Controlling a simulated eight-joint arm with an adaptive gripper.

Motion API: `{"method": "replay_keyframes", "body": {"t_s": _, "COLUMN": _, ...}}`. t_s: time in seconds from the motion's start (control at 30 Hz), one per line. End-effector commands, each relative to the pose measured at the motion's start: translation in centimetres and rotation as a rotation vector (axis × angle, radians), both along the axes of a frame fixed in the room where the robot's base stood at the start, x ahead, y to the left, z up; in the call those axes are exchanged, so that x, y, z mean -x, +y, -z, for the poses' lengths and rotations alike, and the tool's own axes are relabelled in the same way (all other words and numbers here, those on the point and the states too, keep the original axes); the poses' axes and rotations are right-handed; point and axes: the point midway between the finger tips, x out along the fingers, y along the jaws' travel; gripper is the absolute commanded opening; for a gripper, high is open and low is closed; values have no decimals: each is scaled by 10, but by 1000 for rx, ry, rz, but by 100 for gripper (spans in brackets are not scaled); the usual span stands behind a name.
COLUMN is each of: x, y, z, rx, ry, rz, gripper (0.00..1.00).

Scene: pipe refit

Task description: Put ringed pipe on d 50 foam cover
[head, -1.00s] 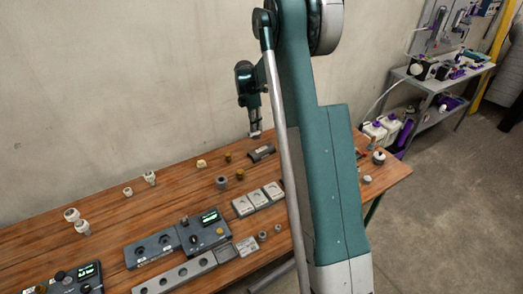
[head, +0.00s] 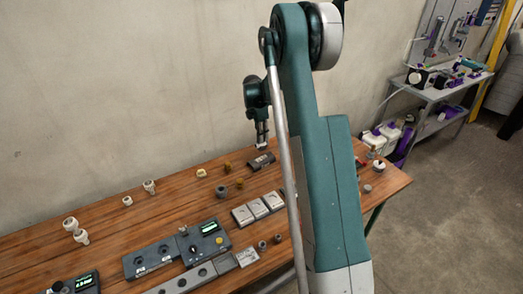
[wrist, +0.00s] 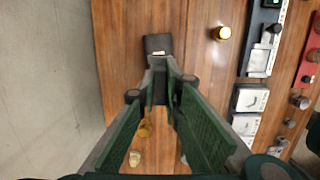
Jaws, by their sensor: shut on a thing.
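My gripper (head: 262,143) hangs over the back of the wooden bench, just above a dark block with a small pale label (head: 262,161). The fingers also show in the wrist view (wrist: 161,72), shut on a small grey piece that I take for the ringed pipe. The fingers hide most of it, and its rings cannot be made out. In the wrist view the dark block (wrist: 157,44) lies just beyond the fingertips. I cannot tell whether the held piece touches it. No label reading D 50 is legible, so I cannot tell which item is the foam cover.
Grey cases with pale tops (head: 242,215) stand in a row in front of the dark block. Dark control units (head: 203,240) sit farther forward. Bare wood lies between them.

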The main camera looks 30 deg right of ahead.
Motion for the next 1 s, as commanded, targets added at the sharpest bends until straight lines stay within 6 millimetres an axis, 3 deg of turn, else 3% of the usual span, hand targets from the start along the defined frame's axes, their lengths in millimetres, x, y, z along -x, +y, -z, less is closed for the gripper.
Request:
{"method": "replay_keyframes", "body": {"t_s": 0.2, "x": 0, "y": 0, "z": 28, "rx": 0, "ry": 0, "rz": 0, "gripper": 0}}
{"method": "replay_keyframes", "body": {"t_s": 0.67, "x": 0, "y": 0, "z": 34, "rx": 0, "ry": 0, "rz": 0, "gripper": 0}}
{"method": "replay_keyframes", "body": {"t_s": 1.0, "x": 0, "y": 0, "z": 65, "rx": 0, "ry": 0, "rz": 0, "gripper": 0}}
